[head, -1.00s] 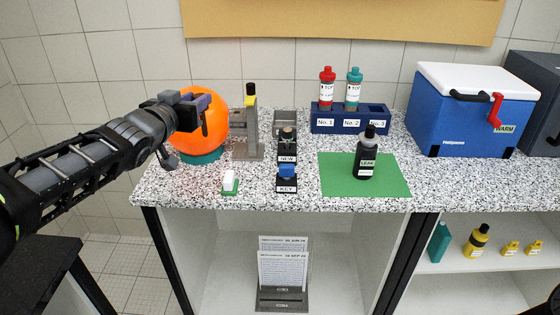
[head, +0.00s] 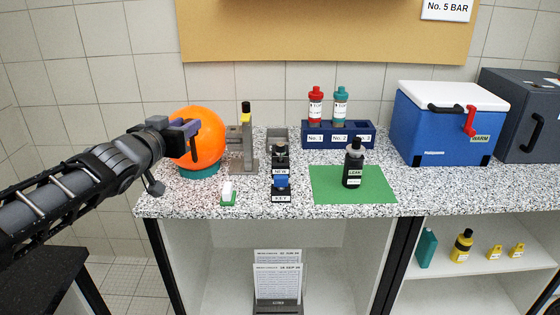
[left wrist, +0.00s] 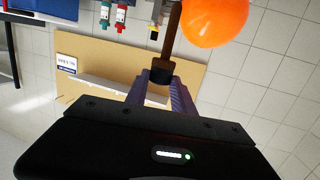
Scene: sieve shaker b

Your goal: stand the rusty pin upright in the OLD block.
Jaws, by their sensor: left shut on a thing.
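My left gripper (head: 192,127) is in front of the orange ball at the left end of the counter. The left wrist view shows its fingers (left wrist: 160,88) closed around the dark lower end of a brown, rusty-looking pin (left wrist: 172,35). The pin's shaft extends away past the fingertips, beside the ball. A block labelled NEW (head: 281,171) stands mid-counter with a dark piece on top. I can read no OLD label; that block may be hidden or unreadable. My right gripper is not in view.
The orange ball (head: 205,150) sits on a teal base. A grey stand (head: 245,160), a blue KEY piece (head: 281,184), a small white piece (head: 228,189), a blue rack (head: 363,140) and a LEAK bottle (head: 353,168) on a green mat (head: 385,187) share the counter.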

